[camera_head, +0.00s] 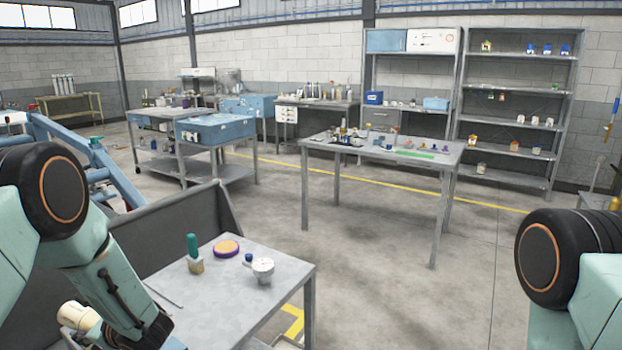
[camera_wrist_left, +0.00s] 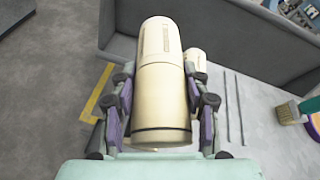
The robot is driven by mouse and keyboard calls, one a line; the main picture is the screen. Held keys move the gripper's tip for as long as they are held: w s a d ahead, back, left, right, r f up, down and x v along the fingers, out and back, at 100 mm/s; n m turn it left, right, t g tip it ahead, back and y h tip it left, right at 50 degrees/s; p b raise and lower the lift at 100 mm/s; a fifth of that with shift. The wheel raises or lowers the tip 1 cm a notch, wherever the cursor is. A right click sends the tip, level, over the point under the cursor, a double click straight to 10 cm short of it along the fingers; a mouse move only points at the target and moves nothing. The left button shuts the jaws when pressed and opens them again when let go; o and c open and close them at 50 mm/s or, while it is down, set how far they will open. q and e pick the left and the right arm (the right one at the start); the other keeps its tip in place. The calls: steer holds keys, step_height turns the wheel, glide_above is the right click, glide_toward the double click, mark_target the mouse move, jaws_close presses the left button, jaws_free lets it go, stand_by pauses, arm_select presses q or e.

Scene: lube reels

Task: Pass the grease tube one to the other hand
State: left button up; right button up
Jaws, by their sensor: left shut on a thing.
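The grease tube (camera_wrist_left: 162,90) is a thick cream cylinder with small print and a dark ring near its lower end. It fills the middle of the left wrist view. My left gripper (camera_wrist_left: 160,108) is shut around it, one finger on each side. In the head view a cream end of the tube (camera_head: 76,312) shows at the lower left, partly hidden by my left arm. My right gripper is out of view; only a part of my right arm shows at the right edge.
A small grey table (camera_head: 218,305) holds a green-handled brush (camera_head: 193,250), a purple-rimmed orange disc (camera_head: 226,249), a white pot (camera_head: 263,270) and a thin rod. A dark grey panel (camera_head: 165,240) stands behind it. A larger worktable (camera_head: 385,150) with small items stands farther back. Open floor lies between.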

arm_select(q)
steer(key=s+d+f+n+g, duration=0.1)
steer(key=s+f+n+g, duration=0.15)
steer(key=s, duration=0.25)
steer(key=s+d+f+n+g+b, duration=0.1)
steer(key=s+f+n+g, duration=0.15)
steer(key=s+g, duration=0.2)
steer(key=s+f+n+g, duration=0.2)
steer(key=s+n+g, duration=0.15)
steer(key=s, duration=0.25)
steer(key=s+d+f+n+g+h+b, duration=0.2)
steer(key=s+d+n+g+h, duration=0.65)
steer(key=d, duration=0.45)
steer(key=w+d+r+n+t+h+b, duration=0.1)
steer(key=d+r+n+t+h, duration=0.3)
steer(key=d+n+h, duration=0.9)
steer(key=w+d+r+n+t+h+b, duration=0.1)
steer(key=w+r+n+t, duration=0.1)
steer(key=w+n+t, duration=0.4)
steer(key=w+d+r+n+t+h+b, duration=0.1)
steer(key=w+d+r+n+t, duration=0.1)
steer(key=w+n+t, duration=0.4)
steer(key=r+n+t, duration=0.1)
steer(key=n+t, duration=0.4)
steer(key=t, duration=0.1)
steer(key=shift+w+d+r, duration=0.2)
steer(key=shift+w+r, duration=0.1)
steer(key=shift+w, duration=0.1)
